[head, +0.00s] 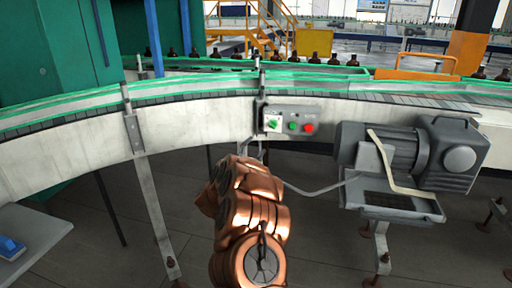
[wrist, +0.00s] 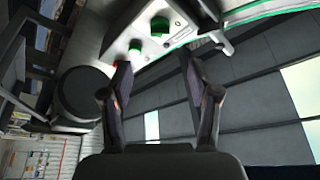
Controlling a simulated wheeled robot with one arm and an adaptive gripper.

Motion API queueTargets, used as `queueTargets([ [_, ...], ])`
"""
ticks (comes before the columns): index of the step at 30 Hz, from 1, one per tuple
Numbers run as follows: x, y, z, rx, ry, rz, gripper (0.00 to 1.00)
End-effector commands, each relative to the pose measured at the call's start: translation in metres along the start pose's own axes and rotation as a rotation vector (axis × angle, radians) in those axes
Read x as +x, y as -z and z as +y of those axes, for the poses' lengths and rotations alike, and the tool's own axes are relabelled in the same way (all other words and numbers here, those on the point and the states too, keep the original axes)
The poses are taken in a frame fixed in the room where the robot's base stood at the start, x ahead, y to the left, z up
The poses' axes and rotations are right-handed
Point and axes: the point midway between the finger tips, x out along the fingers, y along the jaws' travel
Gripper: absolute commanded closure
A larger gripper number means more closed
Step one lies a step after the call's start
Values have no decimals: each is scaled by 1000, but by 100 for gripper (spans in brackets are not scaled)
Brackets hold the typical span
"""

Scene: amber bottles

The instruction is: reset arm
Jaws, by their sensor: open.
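My gripper (wrist: 158,85) shows in the wrist view with its two dark fingers spread apart and nothing between them. In the head view my copper-coloured arm rises from the bottom middle in front of the conveyor; the gripper itself cannot be made out there. Small dark bottles (head: 314,58) stand in a spaced row along the far conveyor, well beyond my arm.
A curved conveyor (head: 190,125) with green rails crosses ahead. A control box (head: 290,121) with green and red buttons is on its side, also in the wrist view (wrist: 150,30). A grey motor (head: 400,150) sits right. A blue object (head: 10,247) lies on a grey surface left.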

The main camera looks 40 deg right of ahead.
Motion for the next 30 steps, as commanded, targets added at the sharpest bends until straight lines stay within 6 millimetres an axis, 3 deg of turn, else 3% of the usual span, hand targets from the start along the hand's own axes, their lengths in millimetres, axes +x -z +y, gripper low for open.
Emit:
queueTargets([
  [13, 0, 0, 0, 1, 0, 0, 39],
  [17, -3, -7, -12, 13, 9, -49, 39],
  [23, -35, -43, -72, 59, 71, -319, 39],
  [30, -118, -72, -153, 58, 203, -716, 39],
])
